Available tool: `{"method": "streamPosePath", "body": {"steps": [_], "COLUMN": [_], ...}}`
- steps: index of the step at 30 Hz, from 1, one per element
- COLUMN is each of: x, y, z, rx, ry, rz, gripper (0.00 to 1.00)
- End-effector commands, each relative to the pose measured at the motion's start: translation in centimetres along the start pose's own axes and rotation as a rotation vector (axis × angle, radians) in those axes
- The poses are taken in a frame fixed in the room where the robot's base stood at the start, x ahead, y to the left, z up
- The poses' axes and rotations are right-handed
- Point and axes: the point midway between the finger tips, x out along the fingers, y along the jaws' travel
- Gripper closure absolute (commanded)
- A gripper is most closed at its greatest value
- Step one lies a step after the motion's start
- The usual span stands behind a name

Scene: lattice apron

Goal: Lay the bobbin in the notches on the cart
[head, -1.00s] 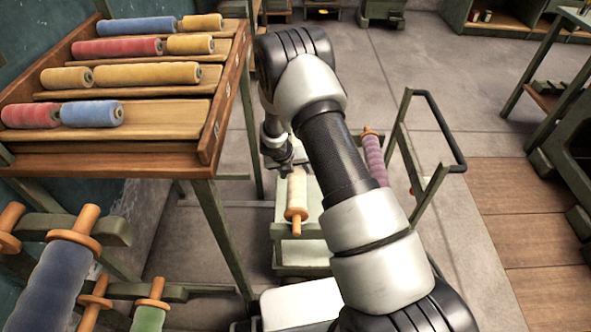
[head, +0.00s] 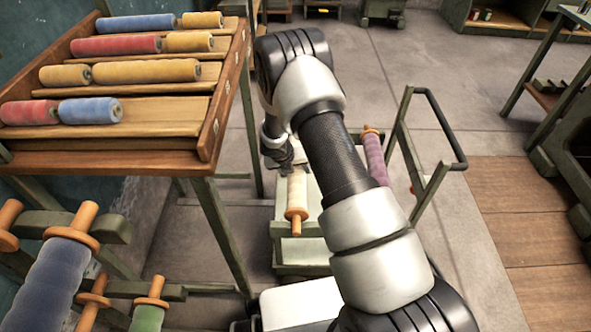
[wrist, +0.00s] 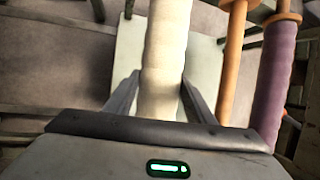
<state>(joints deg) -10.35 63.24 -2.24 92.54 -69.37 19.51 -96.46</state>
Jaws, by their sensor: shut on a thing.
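A bobbin (head: 297,190) wound with cream yarn, with an orange flange and end, hangs from my gripper over the cart. In the wrist view the cream bobbin (wrist: 163,60) lies between the two fingers of my gripper (wrist: 160,95), which is shut on it. The green cart (head: 300,250) is below, with a pale top and a dark handle at the right. The cart's top (wrist: 128,60) shows behind the bobbin in the wrist view. I cannot tell whether the bobbin touches the notches; my arm hides part of the cart.
A purple bobbin (head: 374,158) lies on the cart's right side, also in the wrist view (wrist: 272,85), next to an orange rod (wrist: 232,60). A wooden rack (head: 165,110) of colored spools stands left. More bobbins on a frame (head: 60,270) are at lower left.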

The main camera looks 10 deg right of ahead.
Motion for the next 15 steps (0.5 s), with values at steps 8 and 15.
{"method": "streamPosePath", "body": {"steps": [8,15], "x": [0.14,0.17], "y": [0.04,0.04], "z": [0.04,-0.02], "rx": [0.000,0.000], "ry": [-0.002,-0.001], "rz": [0.000,0.000], "gripper": [0.93,0.29]}}
